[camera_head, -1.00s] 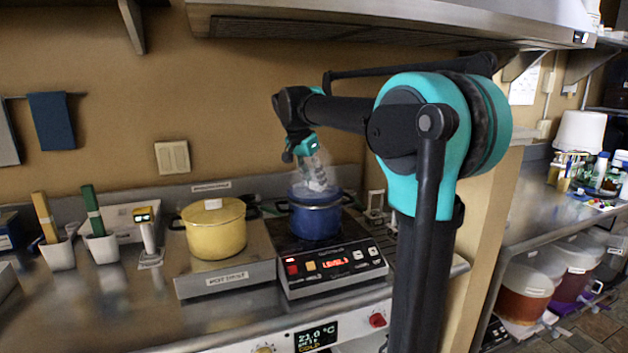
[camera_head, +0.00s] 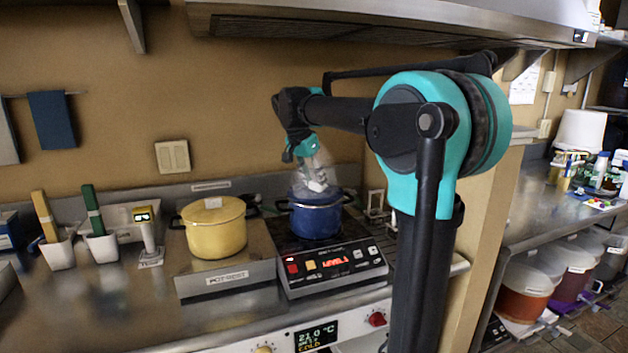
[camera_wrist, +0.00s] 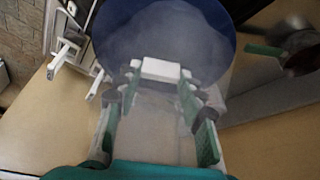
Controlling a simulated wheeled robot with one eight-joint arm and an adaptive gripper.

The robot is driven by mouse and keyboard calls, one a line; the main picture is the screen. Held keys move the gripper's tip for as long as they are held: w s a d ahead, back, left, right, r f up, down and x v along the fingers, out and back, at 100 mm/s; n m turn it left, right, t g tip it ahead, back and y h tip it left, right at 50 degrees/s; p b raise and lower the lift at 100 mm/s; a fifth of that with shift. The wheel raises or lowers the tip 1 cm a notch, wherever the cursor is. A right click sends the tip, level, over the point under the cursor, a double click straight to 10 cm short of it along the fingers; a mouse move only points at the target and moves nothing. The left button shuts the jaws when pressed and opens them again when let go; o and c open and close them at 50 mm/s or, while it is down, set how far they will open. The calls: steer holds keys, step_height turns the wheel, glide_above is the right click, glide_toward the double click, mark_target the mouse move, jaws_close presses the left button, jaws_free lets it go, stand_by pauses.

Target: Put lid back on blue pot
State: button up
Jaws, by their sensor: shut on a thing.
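The blue pot (camera_head: 316,222) stands on the black cooktop with the red lit display. The blue lid (camera_wrist: 165,35) fills the top of the wrist view, with its white handle (camera_wrist: 161,70) between my fingertips. In the head view, the lid is at the pot's top, level with the rim as far as I can see; I cannot tell whether it is fully seated. My gripper (camera_head: 318,184) points down over the pot and is shut on the lid's handle. It also shows in the wrist view (camera_wrist: 160,82). Steam-like haze blurs the fingers.
A yellow pot (camera_head: 214,232) with its lid on stands on the pot rest, left of the cooktop. White holders with wooden (camera_head: 45,218) and green (camera_head: 92,212) utensils stand further left. The range hood (camera_head: 400,22) hangs above my arm.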

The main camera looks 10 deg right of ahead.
stand_by(0.4)
steer(key=o, duration=1.9)
step_height(320, 180, up, 7)
steer(key=shift+c, duration=0.5)
jaws_close()
stand_by(0.3)
steer(key=shift+f, duration=0.25)
stand_by(0.8)
steer(key=shift+f, duration=0.35)
